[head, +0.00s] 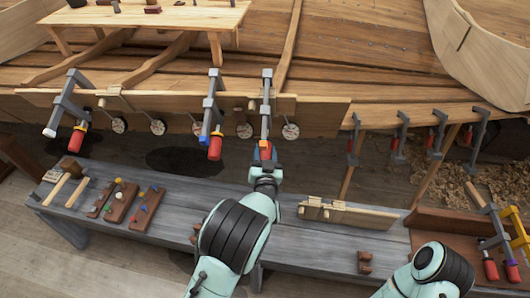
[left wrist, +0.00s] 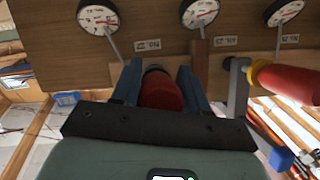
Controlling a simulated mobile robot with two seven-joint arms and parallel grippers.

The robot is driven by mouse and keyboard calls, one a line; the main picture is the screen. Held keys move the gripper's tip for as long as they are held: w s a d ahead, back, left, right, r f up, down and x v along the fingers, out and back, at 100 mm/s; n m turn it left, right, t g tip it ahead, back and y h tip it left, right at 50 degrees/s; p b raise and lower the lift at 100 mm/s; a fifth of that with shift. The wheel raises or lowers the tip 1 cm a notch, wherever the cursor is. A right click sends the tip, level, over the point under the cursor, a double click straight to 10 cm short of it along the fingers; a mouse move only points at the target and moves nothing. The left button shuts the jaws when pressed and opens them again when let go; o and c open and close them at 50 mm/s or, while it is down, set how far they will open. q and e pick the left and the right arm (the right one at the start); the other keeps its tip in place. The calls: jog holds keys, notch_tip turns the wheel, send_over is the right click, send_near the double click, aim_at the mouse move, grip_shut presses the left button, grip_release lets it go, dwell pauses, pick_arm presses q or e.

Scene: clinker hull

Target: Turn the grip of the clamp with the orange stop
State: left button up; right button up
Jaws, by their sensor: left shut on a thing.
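The clamp with the orange stop (head: 264,144) is the rightmost of three large grey clamps (head: 266,102) on the hull plank. My left gripper (head: 265,160) reaches up to its lower end. In the left wrist view, the two fingers of the left gripper (left wrist: 160,88) are on either side of this clamp's dark red grip (left wrist: 161,93) and shut on it. The fingers and the palm hide part of the grip. The orange stop does not show clearly in the left wrist view. My right arm is at the lower right of the head view, its gripper out of view.
The blue-stop clamp (head: 205,139) with red grip (left wrist: 287,82) is close beside my left gripper. The white-stop clamp (head: 50,132) is further left. Round dials (head: 291,131) hang along the plank. Below is a grey bench (head: 180,225) with tools and blocks.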

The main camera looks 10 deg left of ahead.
pick_arm(q)
jog(key=m+y, duration=0.2)
jog(key=m+y+p, duration=0.1)
jog(key=shift+s+a+r+m+y, duration=0.1)
jog(key=shift+a+m+y, duration=0.2)
jog(key=shift+y, duration=0.1)
dwell(0.5)
jog(key=o, duration=1)
jog(key=shift+c, duration=0.2)
jog(key=shift+s+d, duration=0.1)
jog(key=v, duration=1.3)
jog(key=shift+b, duration=0.3)
jog(key=shift+d, duration=0.1)
